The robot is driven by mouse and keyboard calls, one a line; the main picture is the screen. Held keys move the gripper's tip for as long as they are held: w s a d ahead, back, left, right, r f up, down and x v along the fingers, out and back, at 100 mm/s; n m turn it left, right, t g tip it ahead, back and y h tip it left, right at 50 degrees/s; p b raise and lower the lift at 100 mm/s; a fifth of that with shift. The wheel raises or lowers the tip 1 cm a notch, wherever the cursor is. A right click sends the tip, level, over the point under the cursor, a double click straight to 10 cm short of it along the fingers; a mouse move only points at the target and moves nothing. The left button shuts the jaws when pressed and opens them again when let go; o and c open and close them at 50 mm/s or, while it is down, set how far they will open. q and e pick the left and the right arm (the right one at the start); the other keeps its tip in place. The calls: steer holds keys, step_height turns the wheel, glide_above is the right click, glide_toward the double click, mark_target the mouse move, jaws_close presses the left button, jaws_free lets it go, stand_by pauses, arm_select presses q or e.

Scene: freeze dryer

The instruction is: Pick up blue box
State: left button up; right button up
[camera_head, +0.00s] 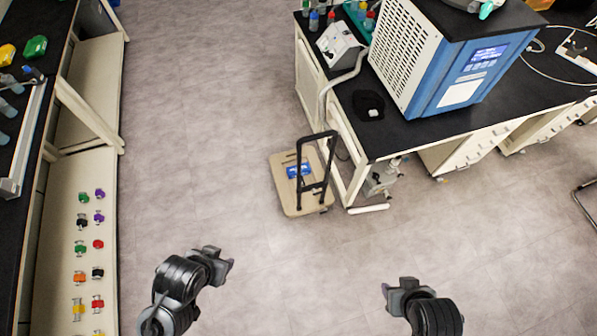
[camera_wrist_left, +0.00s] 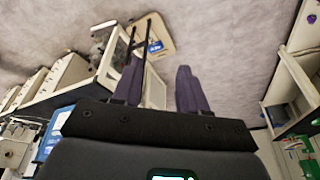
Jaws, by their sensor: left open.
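A small blue box (camera_head: 298,170) lies on the tan platform of a hand cart (camera_head: 287,205) on the floor, beside the black handle (camera_head: 316,165). It also shows in the left wrist view (camera_wrist_left: 156,47), beyond my fingers. My left gripper (camera_head: 229,265) is open and empty, well apart from the box, toward the bottom left. In the left wrist view its two fingers stand apart (camera_wrist_left: 158,70). My right gripper (camera_head: 387,293) is at the lower right, also away from the box; its fingers are too small to judge.
A black-topped bench (camera_head: 425,135) with a blue and white freeze dryer (camera_head: 440,65) stands just right of the cart. A black bench (camera_head: 40,130) and shelf with several coloured items (camera_head: 90,250) line the left. Open floor (camera_head: 210,130) lies between.

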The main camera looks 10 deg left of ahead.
stand_by(0.3)
arm_select(q)
steer(key=o, duration=1.1)
